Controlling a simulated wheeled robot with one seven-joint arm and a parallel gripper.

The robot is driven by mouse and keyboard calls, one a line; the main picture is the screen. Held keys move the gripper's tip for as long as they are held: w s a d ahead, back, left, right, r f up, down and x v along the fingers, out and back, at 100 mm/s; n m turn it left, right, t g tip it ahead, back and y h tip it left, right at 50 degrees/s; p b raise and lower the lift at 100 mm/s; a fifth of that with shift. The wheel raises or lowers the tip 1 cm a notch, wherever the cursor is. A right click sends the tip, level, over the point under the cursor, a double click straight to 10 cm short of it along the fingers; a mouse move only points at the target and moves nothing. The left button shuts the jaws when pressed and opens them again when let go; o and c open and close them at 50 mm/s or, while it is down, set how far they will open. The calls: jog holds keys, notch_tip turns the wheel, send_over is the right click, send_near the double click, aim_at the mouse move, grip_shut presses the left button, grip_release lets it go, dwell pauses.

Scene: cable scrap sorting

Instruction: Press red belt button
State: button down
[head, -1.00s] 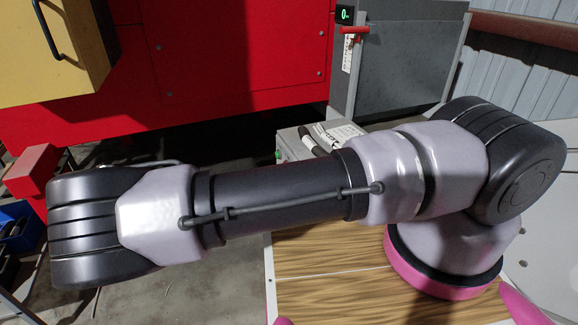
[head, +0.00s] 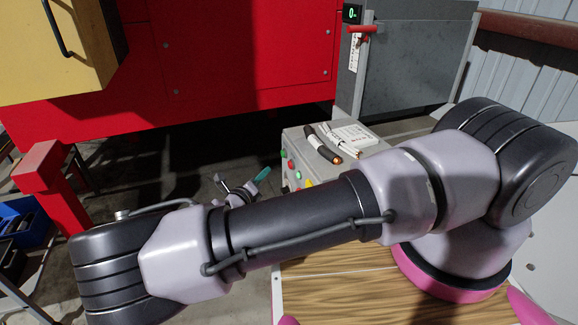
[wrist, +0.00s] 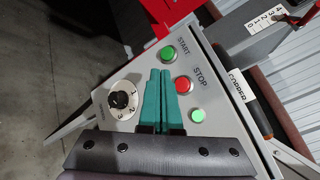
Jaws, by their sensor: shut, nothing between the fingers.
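The red STOP button (wrist: 183,85) is on the sloped face of a grey control box, seen in the wrist view. It also shows small in the head view (head: 291,165). My gripper (wrist: 159,73) has teal fingers, shut together and empty. In the wrist view its tips appear just left of the red button, between it and a dial (wrist: 121,99). In the head view the gripper (head: 264,173) is left of the box face, seemingly apart from it. A green START button (wrist: 168,54) and a lit green button (wrist: 198,116) flank the red one.
On the control box (head: 296,134) lie a black cable piece with a copper end (head: 324,146) and a white card (head: 355,135). A red machine (head: 230,60) stands behind, with a grey cabinet (head: 415,65) at right. A blue bin (head: 25,222) is at far left.

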jog(key=shift+w+d, duration=0.2)
jog(key=shift+d, duration=0.55)
jog(key=shift+w+d, duration=0.25)
jog(key=shift+d, duration=0.55)
jog(key=shift+w+d, duration=0.2)
jog(key=shift+d, duration=0.55)
jog(key=shift+d, duration=0.1)
jog(key=shift+w+d, duration=0.1)
jog(key=shift+d, duration=0.2)
jog(key=shift+w+d, duration=0.15)
jog(key=shift+d, duration=0.3)
dwell(1.0)
jog(key=shift+a, duration=0.1)
jog(key=shift+s+a, duration=0.25)
jog(key=shift+a, duration=0.5)
jog(key=shift+s+a, duration=0.25)
jog(key=shift+a, duration=0.55)
jog(key=shift+s+a, duration=0.2)
jog(key=shift+a, duration=0.6)
jog(key=shift+s+a, duration=0.25)
jog(key=shift+a, duration=0.55)
jog(key=shift+s, duration=0.1)
